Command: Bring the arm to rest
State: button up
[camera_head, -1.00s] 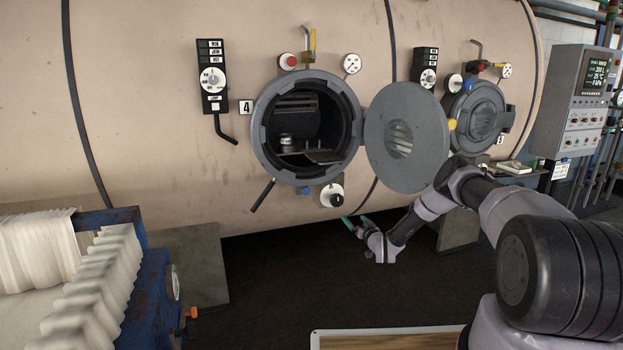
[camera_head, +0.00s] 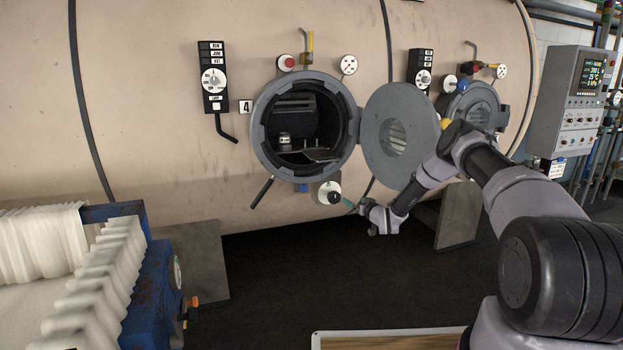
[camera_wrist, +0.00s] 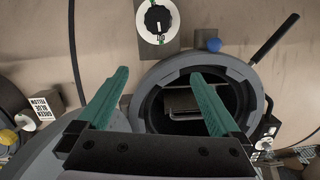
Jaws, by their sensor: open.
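My arm reaches in from the right of the head view, bent at the elbow. My gripper (camera_head: 348,204) is low in front of the tank, just right of the white dial with a black knob (camera_head: 329,193). Its green fingers look small and edge-on there. In the wrist view my gripper (camera_wrist: 158,72) is open, with nothing between the fingers. That view shows the dial (camera_wrist: 157,22) beyond the fingertips and the round port 4 (camera_wrist: 249,80) behind them. I cannot tell whether a fingertip touches the dial.
The port's round door (camera_head: 372,150) stands open, close to my forearm. A small cylinder (camera_head: 285,142) sits inside the port. A blue cart (camera_head: 150,290) with white fabric stands at left, a control panel (camera_head: 575,100) at right.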

jog(key=s+d+r+g+h, duration=0.1)
jog(key=s+r, duration=0.2)
jog(key=r, duration=0.7)
jog(key=s+d+r+g+h, duration=0.15)
jog(key=s+r, duration=0.25)
jog(key=r, duration=0.7)
jog(key=s+d+r+g+h, duration=0.1)
jog(key=s+r+g, duration=0.15)
jog(key=r, duration=0.75)
jog(key=s+d+r+m+g+h, duration=0.1)
jog(key=s+r, duration=0.4)
jog(key=s, duration=0.4)
jog(key=s+d+r+m, duration=0.2)
jog(key=s+r, duration=0.2)
jog(key=s, duration=0.5)
jog(key=s+d+r+m+g+h, duration=0.1)
jog(key=s+r, duration=0.4)
jog(key=s, duration=0.5)
jog(key=s+a+f+m+g+y, duration=0.1)
jog(key=s+m+y, duration=0.1)
jog(key=s, duration=1.9)
jog(key=shift+f+m+g, duration=0.15)
jog(key=shift+m+g, duration=0.15)
jog(key=shift+g, duration=0.1)
